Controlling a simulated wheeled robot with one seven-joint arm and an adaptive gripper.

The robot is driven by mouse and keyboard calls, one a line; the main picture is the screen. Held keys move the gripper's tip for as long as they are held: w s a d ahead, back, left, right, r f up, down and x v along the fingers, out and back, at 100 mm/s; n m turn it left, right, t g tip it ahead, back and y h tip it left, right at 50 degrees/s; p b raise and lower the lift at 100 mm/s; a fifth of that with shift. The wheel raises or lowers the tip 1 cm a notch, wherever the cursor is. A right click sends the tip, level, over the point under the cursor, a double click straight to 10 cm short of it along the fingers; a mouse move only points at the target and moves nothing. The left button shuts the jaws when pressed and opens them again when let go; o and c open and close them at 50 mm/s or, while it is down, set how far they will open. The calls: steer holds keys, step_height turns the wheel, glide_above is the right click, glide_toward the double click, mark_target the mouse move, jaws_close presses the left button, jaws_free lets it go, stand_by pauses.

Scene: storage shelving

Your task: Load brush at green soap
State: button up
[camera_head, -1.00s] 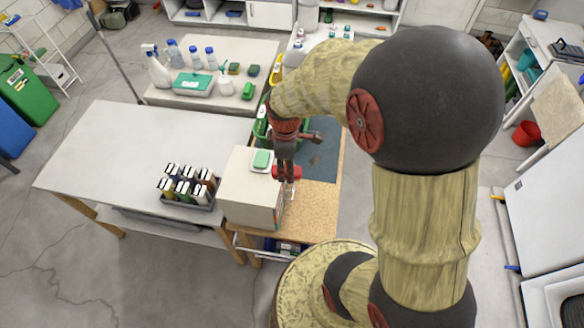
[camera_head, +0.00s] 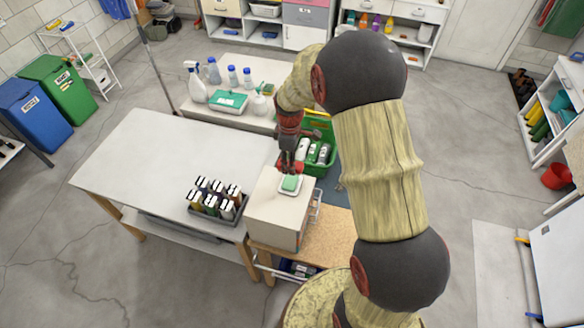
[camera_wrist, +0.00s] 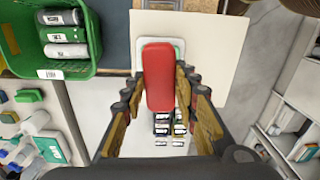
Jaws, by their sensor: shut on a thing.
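The green soap (camera_head: 290,183) lies in a white dish on top of a pale box (camera_head: 277,235) beside the white table. My gripper (camera_head: 288,168) is at the back edge of the dish in the head view, pointing down. It is shut on the red brush (camera_wrist: 158,77), whose long rounded red back fills the space between the fingers in the wrist view. In that view the brush overlaps the dish (camera_wrist: 138,50) and hides most of the soap. The bristles are hidden, and I cannot tell whether they touch the soap.
A green basket (camera_head: 321,130) with several bottles stands just behind the box, close to my gripper. A rack of dark-bodied, white-topped containers (camera_head: 215,199) sits on the white table (camera_head: 150,160). Spray bottles and a green-lidded tub (camera_head: 228,101) stand on the back table.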

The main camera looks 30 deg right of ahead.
steer(key=shift+f+b, duration=1.5)
steer(key=shift+f, duration=1.35)
steer(key=shift+s+f+b, duration=0.1)
steer(key=shift+f+b, duration=0.3)
steer(key=shift+f, duration=0.2)
steer(key=shift+r, duration=0.1)
steer(key=shift+r+p, duration=1.95)
steer(key=shift+r, duration=1.55)
